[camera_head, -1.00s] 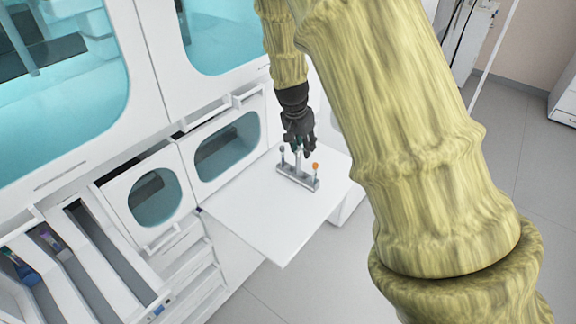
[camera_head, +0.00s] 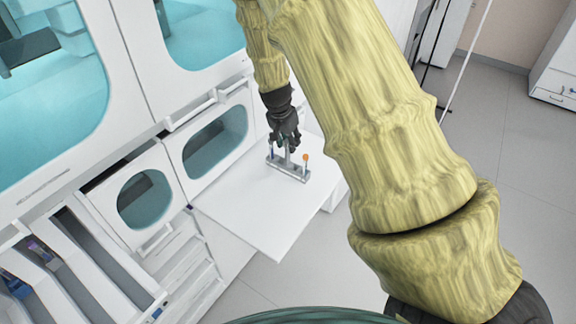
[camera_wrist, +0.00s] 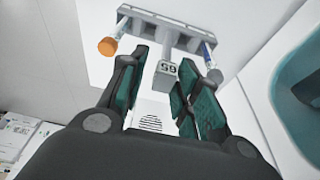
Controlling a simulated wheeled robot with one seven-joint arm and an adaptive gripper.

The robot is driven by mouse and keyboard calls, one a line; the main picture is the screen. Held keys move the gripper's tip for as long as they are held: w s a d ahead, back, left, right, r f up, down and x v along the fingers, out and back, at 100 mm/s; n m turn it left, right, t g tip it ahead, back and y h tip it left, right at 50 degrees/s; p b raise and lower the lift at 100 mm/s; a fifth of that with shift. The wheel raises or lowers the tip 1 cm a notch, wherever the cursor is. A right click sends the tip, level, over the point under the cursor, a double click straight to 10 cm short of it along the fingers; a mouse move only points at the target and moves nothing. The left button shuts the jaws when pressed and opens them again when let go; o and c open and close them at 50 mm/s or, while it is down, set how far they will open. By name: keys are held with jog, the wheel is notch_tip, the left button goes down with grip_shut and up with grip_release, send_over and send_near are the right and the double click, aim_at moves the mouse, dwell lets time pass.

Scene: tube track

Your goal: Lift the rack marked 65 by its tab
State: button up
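The rack (camera_head: 290,172) is a grey bar on the white shelf, with an orange-capped tube and a blue tube standing in it. In the wrist view the rack (camera_wrist: 172,30) lies across the top, with the orange cap (camera_wrist: 107,46) at left and a pale cap at right. Its upright tab (camera_wrist: 165,78) carries the number 65, seen upside down. My gripper (camera_wrist: 172,62) is open, with a finger on each side of the tab and visible gaps beside it. In the head view my gripper (camera_head: 284,147) is above the rack's middle, pointing down.
The white shelf (camera_head: 250,215) is otherwise bare and juts out from a cabinet with windowed doors (camera_head: 215,140). Slotted channels (camera_head: 95,255) holding tubes are at lower left. Open grey floor lies right of the shelf.

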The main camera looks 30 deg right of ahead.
jog(key=p, duration=0.2)
send_over(289, 162)
jog(key=shift+a+x, duration=0.15)
jog(key=shift+x, duration=1.05)
jog(key=shift+a+x, duration=0.15)
jog(key=shift+x, duration=1)
jog(key=shift+w+f, duration=0.1)
grip_shut()
